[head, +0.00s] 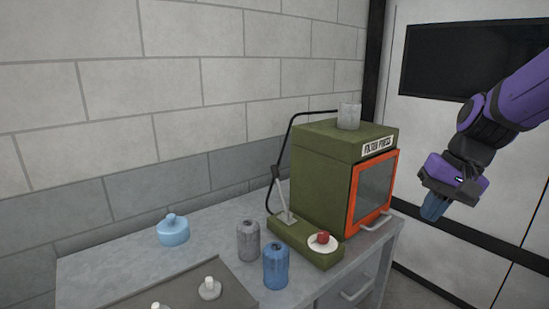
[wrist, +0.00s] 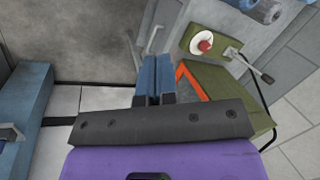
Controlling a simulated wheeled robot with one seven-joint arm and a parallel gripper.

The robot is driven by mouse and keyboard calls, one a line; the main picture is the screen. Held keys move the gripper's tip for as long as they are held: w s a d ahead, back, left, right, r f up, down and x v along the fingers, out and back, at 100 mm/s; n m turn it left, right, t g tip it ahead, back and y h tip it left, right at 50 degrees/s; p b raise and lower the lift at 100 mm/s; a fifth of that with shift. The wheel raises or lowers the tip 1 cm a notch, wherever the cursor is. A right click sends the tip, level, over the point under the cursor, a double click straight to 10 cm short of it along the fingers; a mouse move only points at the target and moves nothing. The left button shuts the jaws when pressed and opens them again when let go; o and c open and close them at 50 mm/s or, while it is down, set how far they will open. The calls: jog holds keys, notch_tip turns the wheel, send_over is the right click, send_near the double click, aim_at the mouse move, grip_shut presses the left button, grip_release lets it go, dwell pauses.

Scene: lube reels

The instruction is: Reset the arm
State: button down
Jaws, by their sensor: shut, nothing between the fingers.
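My gripper (head: 434,206) hangs at the right in the head view, in the air to the right of the filter press. Its blue fingers (wrist: 154,76) are together and empty in the wrist view. My purple arm reaches in from the upper right. The green filter press (head: 322,180) with its orange-framed door (head: 354,195) stands on the bench, and the door looks closed. The press also shows at the right in the wrist view (wrist: 228,98). My gripper appears clear of the press and the bench.
On the grey bench (head: 119,268) are a blue canister (head: 276,267), a grey canister (head: 248,241), a light blue pot (head: 173,232) and a tray (head: 190,287) with white knobbed parts. A lever and a red button (head: 323,238) sit at the press's front. A dark panel (head: 470,58) hangs behind my arm.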

jog(key=s+r+n+t+h, duration=0.1)
jog(key=s+r+t, duration=0.1)
jog(key=s, duration=0.5)
jog(key=s+d+r+n+t+h, duration=0.1)
jog(key=s+r+n+t+h, duration=0.1)
jog(key=s+r, duration=0.3)
jog(key=s, duration=0.3)
jog(key=shift+n, duration=0.3)
